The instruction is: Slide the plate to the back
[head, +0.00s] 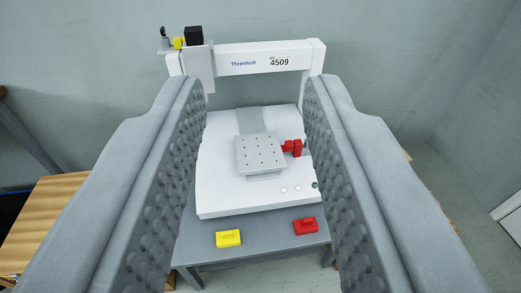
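The plate (260,153) is a light grey square with a grid of small holes. It sits near the middle of the white machine base (227,195), at the front end of a grey strip (249,119) that runs toward the back. A red clamp-like part (292,147) is at the plate's right side. My gripper (256,95) is open and empty, its two grey studded fingers wide apart on either side of the view. The plate shows between them, some distance beyond, and I see no contact. The right finger's edge lies close to the red part in the picture.
A white gantry (265,58) marked 4509 spans the back of the base, with a black and yellow head at its left. A yellow block (228,238) and a red block (305,226) lie on the grey table (265,227) in front. A wooden surface (40,217) is at left.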

